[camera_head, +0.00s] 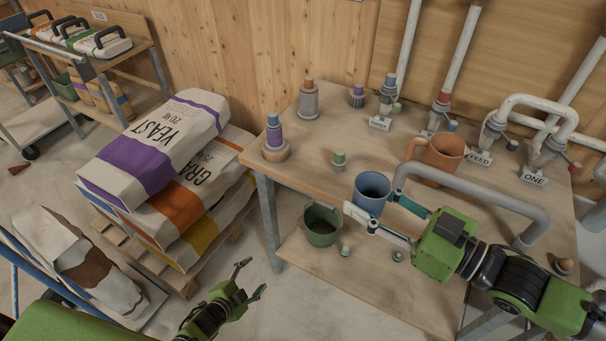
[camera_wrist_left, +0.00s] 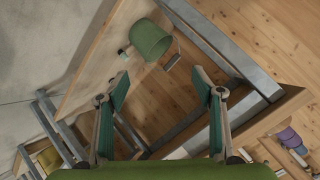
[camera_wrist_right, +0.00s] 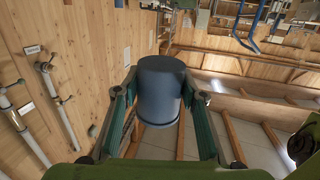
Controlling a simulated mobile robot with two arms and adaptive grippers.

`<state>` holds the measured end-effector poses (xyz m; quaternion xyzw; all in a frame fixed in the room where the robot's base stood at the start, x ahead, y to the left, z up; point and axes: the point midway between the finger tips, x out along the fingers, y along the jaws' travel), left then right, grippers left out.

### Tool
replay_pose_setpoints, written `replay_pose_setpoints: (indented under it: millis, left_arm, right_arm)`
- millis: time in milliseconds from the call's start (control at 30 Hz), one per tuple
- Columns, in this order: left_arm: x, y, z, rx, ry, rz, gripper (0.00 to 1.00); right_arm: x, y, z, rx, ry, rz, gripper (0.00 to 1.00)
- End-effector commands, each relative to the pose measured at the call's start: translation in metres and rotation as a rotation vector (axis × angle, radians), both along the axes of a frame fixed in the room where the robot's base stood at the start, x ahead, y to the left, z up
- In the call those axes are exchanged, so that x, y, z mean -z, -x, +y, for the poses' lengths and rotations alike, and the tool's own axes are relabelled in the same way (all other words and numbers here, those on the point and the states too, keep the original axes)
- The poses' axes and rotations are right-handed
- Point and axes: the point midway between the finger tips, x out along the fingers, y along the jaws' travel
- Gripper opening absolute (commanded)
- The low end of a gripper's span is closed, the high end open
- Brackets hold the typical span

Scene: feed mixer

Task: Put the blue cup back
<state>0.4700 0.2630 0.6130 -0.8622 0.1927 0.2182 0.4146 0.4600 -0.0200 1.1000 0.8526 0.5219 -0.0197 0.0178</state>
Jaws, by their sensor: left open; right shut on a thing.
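The blue cup (camera_head: 371,205) is near the front of the wooden table in the head view, with its dark opening facing up. My right gripper (camera_head: 380,214) reaches in from the right and is shut on the cup, one finger on each side. The right wrist view shows the cup (camera_wrist_right: 161,92) between the fingers (camera_wrist_right: 160,100). Whether its base touches the tabletop I cannot tell. My left gripper (camera_head: 251,279) is open and empty, low in front of the table; its spread fingers also show in the left wrist view (camera_wrist_left: 160,88).
A green bucket (camera_head: 322,232) sits on the lower shelf. Sacks (camera_head: 160,140) are stacked at left.

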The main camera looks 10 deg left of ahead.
Motion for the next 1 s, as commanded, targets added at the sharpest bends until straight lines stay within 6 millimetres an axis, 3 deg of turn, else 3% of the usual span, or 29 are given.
replay_pose_setpoints:
  millis: [33,200,400,500,633,733,900,1000]
  left_arm:
    - [-0.024,-0.022,-0.001,0.047,-0.031,-0.072,0.61]
    - [-0.107,-0.080,-0.015,0.219,-0.151,-0.323,0.61]
    - [-0.215,-0.123,-0.041,0.426,-0.325,-0.643,0.61]
    - [-0.272,-0.133,-0.058,0.533,-0.428,-0.817,0.61]
    - [-0.346,-0.132,-0.084,0.680,-0.580,-1.063,0.61]
    - [-0.400,-0.119,-0.106,0.802,-0.716,-1.274,0.61]
    - [-0.473,-0.074,-0.140,1.020,-0.972,-1.654,0.61]
    - [-0.498,-0.042,-0.154,1.138,-1.114,-1.862,0.61]
  right_arm:
    - [0.000,0.000,0.000,0.000,0.000,0.000,0.14]
    - [0.000,0.000,0.000,0.000,0.000,0.000,0.14]
    - [0.000,0.000,0.000,0.000,0.000,0.000,0.14]
    - [0.000,0.000,0.000,0.000,0.000,0.000,0.14]
    - [0.000,0.000,0.000,0.000,0.000,0.000,0.14]
    - [0.000,0.000,0.000,0.000,0.000,0.000,0.14]
    - [0.000,0.000,0.000,0.000,0.000,0.000,0.14]
    - [0.000,0.000,0.000,0.000,0.000,0.000,0.14]
